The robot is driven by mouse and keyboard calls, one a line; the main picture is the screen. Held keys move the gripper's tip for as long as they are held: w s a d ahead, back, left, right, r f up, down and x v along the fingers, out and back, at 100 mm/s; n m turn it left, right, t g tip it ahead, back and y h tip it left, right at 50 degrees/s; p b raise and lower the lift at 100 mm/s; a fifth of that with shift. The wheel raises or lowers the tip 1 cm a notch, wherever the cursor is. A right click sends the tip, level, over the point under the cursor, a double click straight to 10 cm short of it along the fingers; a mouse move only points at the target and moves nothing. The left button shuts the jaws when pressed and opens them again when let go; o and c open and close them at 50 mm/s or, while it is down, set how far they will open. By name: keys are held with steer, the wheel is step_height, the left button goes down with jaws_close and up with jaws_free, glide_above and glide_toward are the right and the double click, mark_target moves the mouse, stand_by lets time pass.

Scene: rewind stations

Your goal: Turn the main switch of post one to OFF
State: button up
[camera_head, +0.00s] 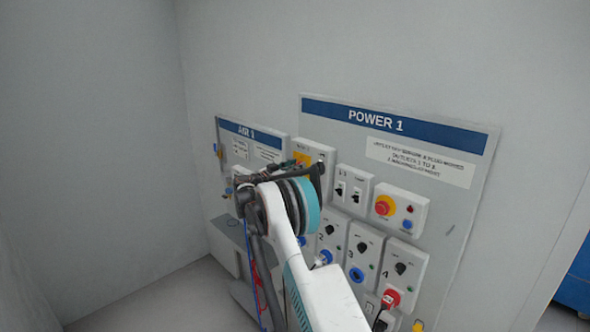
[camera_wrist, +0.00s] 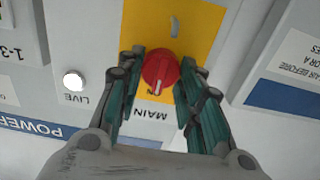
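The main switch is a round red knob (camera_wrist: 160,70) on a yellow plate (camera_wrist: 185,20), seen upside down in the wrist view. Its white pointer line points toward the MAIN label (camera_wrist: 151,114). My gripper (camera_wrist: 160,62) is open, with one finger on each side of the knob, close to its rim. I cannot tell whether the fingers touch it. In the head view, a bit of the yellow plate (camera_head: 302,158) shows at the upper left of the POWER 1 panel (camera_head: 470,200). My gripper (camera_head: 306,167) and arm hide the knob there.
A white LIVE lamp (camera_wrist: 73,80) is beside the switch. Right of it on the panel are small breakers (camera_head: 349,190) and a red emergency button (camera_head: 385,206). Several outlet boxes (camera_head: 403,268) sit below. The AIR panel (camera_head: 238,130) is at left.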

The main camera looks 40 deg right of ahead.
steer(key=shift+f+n+b, duration=0.1)
steer(key=shift+n+b, duration=0.3)
steer(key=shift+b, duration=0.1)
steer(key=n+b, duration=0.3)
steer(key=n, duration=0.1)
steer(key=shift+w+f, duration=0.1)
steer(key=n+b, duration=0.3)
steer(key=n, duration=0.2)
steer(key=shift+n, duration=0.3)
steer(key=shift+w, duration=0.1)
steer(key=o, duration=1.1)
steer(key=shift+c, duration=0.2)
steer(key=a, duration=1.2)
steer(key=shift+s, duration=0.45)
